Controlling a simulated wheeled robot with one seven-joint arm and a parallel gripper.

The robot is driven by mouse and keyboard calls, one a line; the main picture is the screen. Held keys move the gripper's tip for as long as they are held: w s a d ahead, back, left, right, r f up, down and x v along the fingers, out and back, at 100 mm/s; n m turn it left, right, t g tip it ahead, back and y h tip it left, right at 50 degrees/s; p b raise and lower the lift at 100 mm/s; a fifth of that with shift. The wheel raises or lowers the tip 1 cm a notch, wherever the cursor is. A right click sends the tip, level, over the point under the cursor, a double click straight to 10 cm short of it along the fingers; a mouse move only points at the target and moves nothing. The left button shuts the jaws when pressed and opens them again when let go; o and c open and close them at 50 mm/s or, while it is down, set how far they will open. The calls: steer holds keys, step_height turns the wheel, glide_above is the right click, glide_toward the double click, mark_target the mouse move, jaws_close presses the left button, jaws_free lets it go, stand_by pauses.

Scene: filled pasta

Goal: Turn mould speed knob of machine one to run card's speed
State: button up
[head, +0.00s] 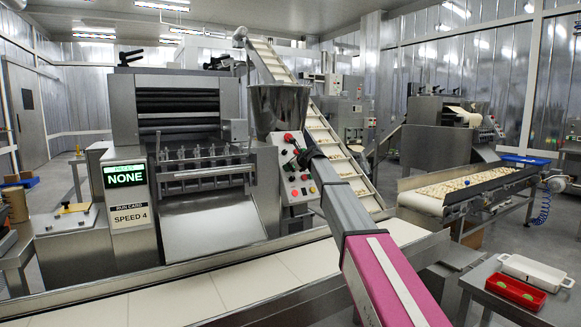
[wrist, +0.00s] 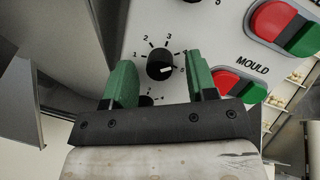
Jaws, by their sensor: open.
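My gripper (wrist: 159,60) is open in the wrist view, with one green finger on each side of a black dial knob (wrist: 160,62). I cannot tell whether either finger touches it. The knob's white mark points right and slightly down, towards the high end of its scale; 1, 2 and 3 are readable, the numbers at right are not clear. The MOULD label (wrist: 252,67) is to the right, by red and green buttons (wrist: 238,88). In the head view my gripper (head: 304,150) is at the control panel (head: 298,189) and hides part of it. The run card (head: 130,215) reads SPEED 4.
A second dial (wrist: 147,100) is partly hidden behind my gripper, below the first. A green display (head: 125,175) above the run card reads NONE. A hopper (head: 278,108) stands above the panel, and an inclined conveyor (head: 330,140) rises behind it.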

steer(key=v, duration=1)
steer(key=shift+s, duration=0.25)
steer(key=shift+d+r, duration=0.1)
